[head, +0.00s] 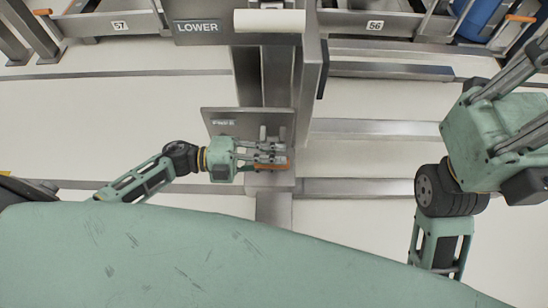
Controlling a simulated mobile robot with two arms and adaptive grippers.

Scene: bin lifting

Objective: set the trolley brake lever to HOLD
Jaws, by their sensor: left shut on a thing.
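A grey metal plate (215,132) on the central post carries a small label that seems to read FREE (223,122). The brake lever (270,167), with an orange grip, lies across the plate's lower right part. My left gripper (284,154) comes in from the left and is shut on the lever, its fingers hiding part of it. The lever is beside and below the label; no HOLD label is visible. My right gripper (538,92) is at the right edge, far from the lever. Its fingers are spread and empty, with the tips partly cut off.
A LOWER sign (198,27) and a white roller (269,21) sit above the plate. Bays 57 (120,26) and 56 (375,25) flank the post at the top. A blue bin (478,18) stands top right. Metal rails cross the pale floor; floor right of the plate is clear.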

